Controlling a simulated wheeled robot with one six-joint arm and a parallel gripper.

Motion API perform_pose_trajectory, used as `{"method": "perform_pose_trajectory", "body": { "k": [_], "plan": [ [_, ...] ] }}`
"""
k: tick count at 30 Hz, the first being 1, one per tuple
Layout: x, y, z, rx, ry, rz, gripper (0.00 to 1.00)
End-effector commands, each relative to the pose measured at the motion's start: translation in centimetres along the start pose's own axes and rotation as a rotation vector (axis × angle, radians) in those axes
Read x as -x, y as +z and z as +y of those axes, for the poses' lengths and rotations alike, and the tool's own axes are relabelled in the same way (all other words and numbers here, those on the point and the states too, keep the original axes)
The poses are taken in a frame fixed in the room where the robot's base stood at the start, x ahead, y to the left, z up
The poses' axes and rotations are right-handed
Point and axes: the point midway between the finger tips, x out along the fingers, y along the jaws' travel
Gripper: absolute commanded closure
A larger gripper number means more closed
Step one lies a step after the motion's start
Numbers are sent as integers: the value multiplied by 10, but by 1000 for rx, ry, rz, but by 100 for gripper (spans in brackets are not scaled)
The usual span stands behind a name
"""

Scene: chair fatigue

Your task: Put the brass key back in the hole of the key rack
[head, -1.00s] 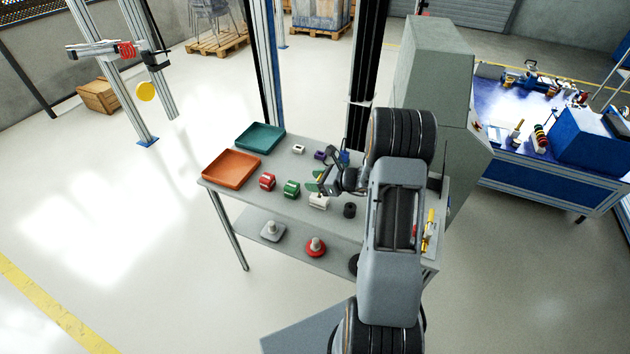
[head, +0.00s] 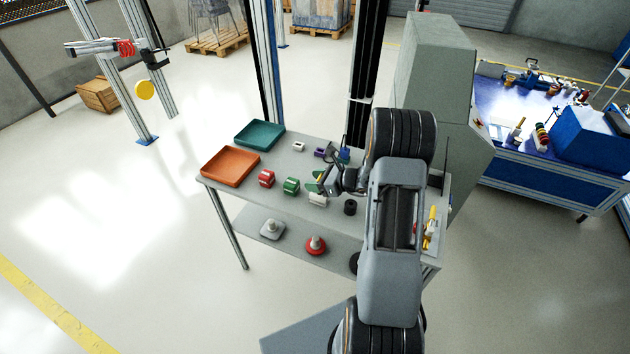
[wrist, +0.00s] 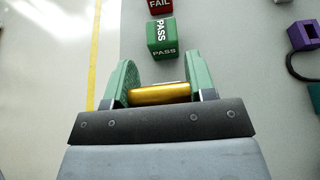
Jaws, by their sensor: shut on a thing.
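My gripper (wrist: 158,84) has green finger pads and is shut on the brass key, a golden bar (wrist: 159,93) lying crosswise between them in the wrist view. The rest of the key is hidden by the fingers and gripper body. In the head view my gripper (head: 322,181) is over the grey table, above and close to a white block (head: 318,199). I cannot tell which thing is the key rack; no hole shows clearly in either view.
A green PASS block (wrist: 163,38) and a red FAIL block (wrist: 160,6) stand ahead of my gripper. A purple block (wrist: 303,35) with a dark cable is at the right. Orange (head: 230,167) and teal (head: 259,135) trays stand on the table's far left. A black cylinder (head: 350,208) is near my wrist.

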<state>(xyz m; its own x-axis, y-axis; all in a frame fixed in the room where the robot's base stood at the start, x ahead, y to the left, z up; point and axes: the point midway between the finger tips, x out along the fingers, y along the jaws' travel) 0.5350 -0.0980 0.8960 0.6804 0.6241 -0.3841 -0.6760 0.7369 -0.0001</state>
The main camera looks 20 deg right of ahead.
Motion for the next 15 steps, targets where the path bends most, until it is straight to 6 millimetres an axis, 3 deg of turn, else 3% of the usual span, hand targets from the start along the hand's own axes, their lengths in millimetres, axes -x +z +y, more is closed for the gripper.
{"method": "perform_pose_trajectory", "body": {
  "k": [15],
  "plan": [
    [-6, -13, 0, 0, 0, 0, 78]
  ]
}}
